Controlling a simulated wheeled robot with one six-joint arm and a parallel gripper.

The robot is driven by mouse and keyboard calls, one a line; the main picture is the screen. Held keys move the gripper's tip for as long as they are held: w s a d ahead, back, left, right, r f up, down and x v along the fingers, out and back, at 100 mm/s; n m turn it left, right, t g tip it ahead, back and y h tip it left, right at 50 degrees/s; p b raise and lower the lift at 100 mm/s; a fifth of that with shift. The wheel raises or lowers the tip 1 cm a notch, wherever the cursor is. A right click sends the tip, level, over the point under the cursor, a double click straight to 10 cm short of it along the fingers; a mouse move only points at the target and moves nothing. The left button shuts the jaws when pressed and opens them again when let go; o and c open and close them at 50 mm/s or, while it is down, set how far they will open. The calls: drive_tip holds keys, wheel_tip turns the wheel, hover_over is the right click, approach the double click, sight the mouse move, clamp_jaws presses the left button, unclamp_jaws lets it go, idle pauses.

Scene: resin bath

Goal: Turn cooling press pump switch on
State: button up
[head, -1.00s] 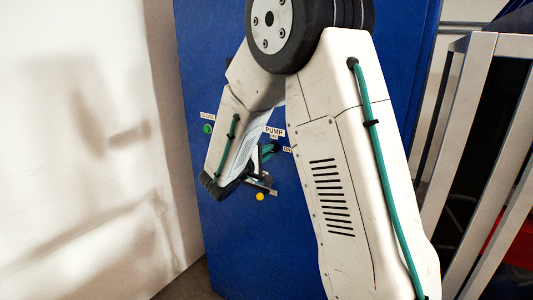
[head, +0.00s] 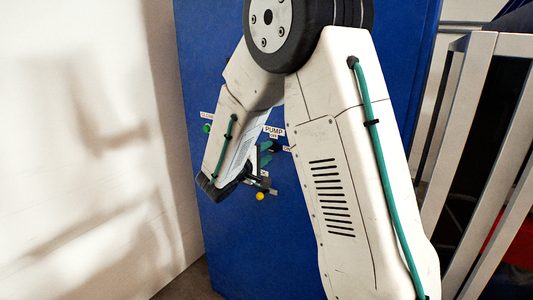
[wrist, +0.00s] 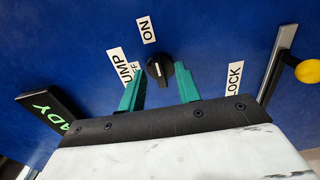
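The black pump switch knob (wrist: 158,72) sits on the blue panel in the wrist view. My gripper (wrist: 160,68) is open, with one green fingertip on each side of the knob. I cannot tell whether either finger touches it. The knob's pointer direction is not clear. In the head view, my gripper (head: 265,153) is at the panel beside the PUMP label (head: 274,130), and my arm hides part of this area.
A yellow-tipped lever (wrist: 307,71) is at right in the wrist view, near the LOCK label (wrist: 234,79). A dark READY sign (wrist: 48,117) is at left. In the head view, a green button (head: 206,128) is left of my arm and a grey frame (head: 462,150) stands at right.

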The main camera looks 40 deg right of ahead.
drive_tip(key=v, duration=0.7)
idle(0.4)
drive_tip(key=s+a+f+m+g+y, duration=0.1)
drive_tip(key=s+f+g+y, duration=0.2)
drive_tip(key=s+g+y, duration=1.1)
drive_tip(key=s+a+r+m+t+y, duration=0.1)
drive_tip(key=s+a+t, duration=0.3)
drive_tip(key=s, duration=0.5)
drive_tip(key=s+a+r+m+t+y, duration=0.1)
drive_tip(key=s+a+r+t, duration=0.3)
drive_tip(key=s, duration=0.4)
drive_tip(key=shift+s+a+r+m+t+y, duration=0.35)
drive_tip(key=shift+a+t+y, duration=0.2)
drive_tip(key=shift+a, duration=0.6)
